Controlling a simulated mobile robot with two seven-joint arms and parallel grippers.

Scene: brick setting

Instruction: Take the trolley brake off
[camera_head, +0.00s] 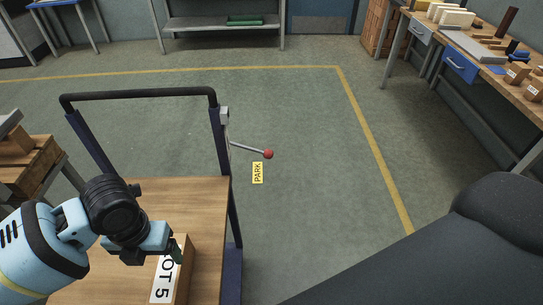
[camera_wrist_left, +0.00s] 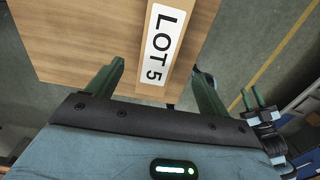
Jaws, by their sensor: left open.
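The trolley has a wooden deck (camera_head: 203,205), blue posts and a black push handle (camera_head: 140,95). Its brake lever (camera_head: 248,149) sticks out to the right from the right post and ends in a red knob (camera_head: 268,154). A yellow PARK label (camera_head: 258,173) shows just below the knob. My left gripper (camera_head: 177,252) is open above the deck, beside a LOT 5 box (camera_head: 185,272), apart from the lever. In the left wrist view its fingers (camera_wrist_left: 157,86) show on either side of the box's near end. My right gripper (camera_wrist_left: 252,97) shows small at the right there, fingers apart.
A workbench (camera_head: 480,60) with boxes and tools stands at the upper right. A wooden crate (camera_head: 35,170) is at the left. A shelf (camera_head: 220,22) stands at the back. The floor right of the trolley, inside the yellow line (camera_head: 370,140), is clear.

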